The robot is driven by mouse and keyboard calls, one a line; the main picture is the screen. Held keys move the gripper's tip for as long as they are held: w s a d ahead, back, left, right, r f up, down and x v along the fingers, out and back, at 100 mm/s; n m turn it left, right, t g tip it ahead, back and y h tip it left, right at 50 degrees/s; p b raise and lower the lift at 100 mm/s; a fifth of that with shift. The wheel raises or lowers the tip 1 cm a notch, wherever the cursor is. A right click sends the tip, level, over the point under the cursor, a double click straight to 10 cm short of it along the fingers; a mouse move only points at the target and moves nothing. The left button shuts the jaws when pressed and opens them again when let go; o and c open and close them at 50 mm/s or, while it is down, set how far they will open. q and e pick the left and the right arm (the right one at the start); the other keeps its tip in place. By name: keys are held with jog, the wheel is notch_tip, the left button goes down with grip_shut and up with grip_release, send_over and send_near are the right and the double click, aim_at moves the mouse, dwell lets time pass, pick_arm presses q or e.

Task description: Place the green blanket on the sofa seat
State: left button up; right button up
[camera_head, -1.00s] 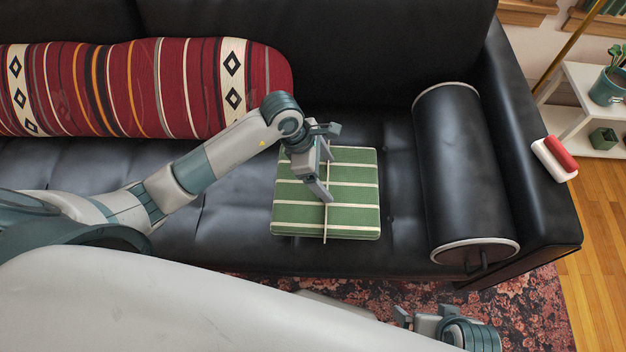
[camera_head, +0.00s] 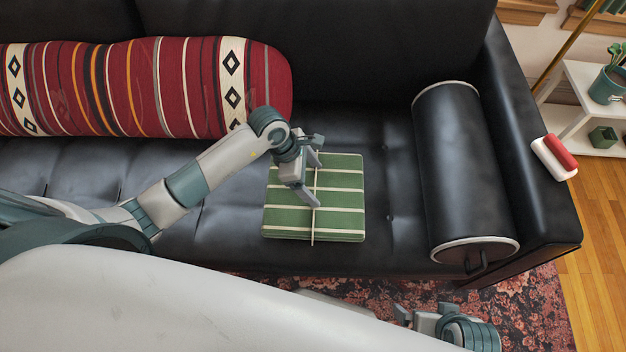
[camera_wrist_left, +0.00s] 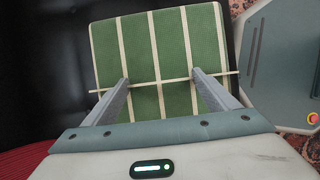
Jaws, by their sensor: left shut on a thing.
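The green blanket (camera_head: 336,200) is folded into a flat square with cream stripes. It is over the black sofa seat (camera_head: 215,225), between the patterned bolster and the black bolster. I cannot tell whether it rests on the seat or hangs just above it. My left gripper (camera_head: 316,182) is shut on the blanket from above, at the thin cream strip across it. The left wrist view shows the blanket (camera_wrist_left: 178,45) with the strip running between my fingers (camera_wrist_left: 160,80). My right gripper (camera_head: 422,318) is low at the bottom right, apart from the blanket; its jaws are unclear.
A red patterned bolster (camera_head: 150,90) lies along the backrest at the left. A black bolster (camera_head: 455,165) lies by the right armrest (camera_head: 520,150). A red and white object (camera_head: 555,158) is on the armrest. A white shelf (camera_head: 585,95) stands at the right.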

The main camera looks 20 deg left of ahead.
pick_arm(q)
jog(key=shift+f, duration=0.3)
pick_arm(e)
jog(key=shift+a, duration=0.1)
pick_arm(q)
jog(key=o, duration=2)
jog(key=shift+f, duration=0.1)
jog(key=shift+o, duration=0.2)
pick_arm(e)
jog(key=shift+r, duration=0.1)
pick_arm(q)
jog(key=shift+a+r, duration=0.2)
jog(key=shift+r, duration=0.3)
jog(key=v, duration=1.1)
jog(key=shift+p, duration=0.3)
pick_arm(e)
jog(key=shift+s+d+g, duration=0.3)
jog(key=shift+s+d, duration=0.05)
jog(key=shift+d, duration=0.2)
pick_arm(q)
jog(key=shift+s, duration=0.1)
pick_arm(e)
jog(key=shift+a, duration=0.1)
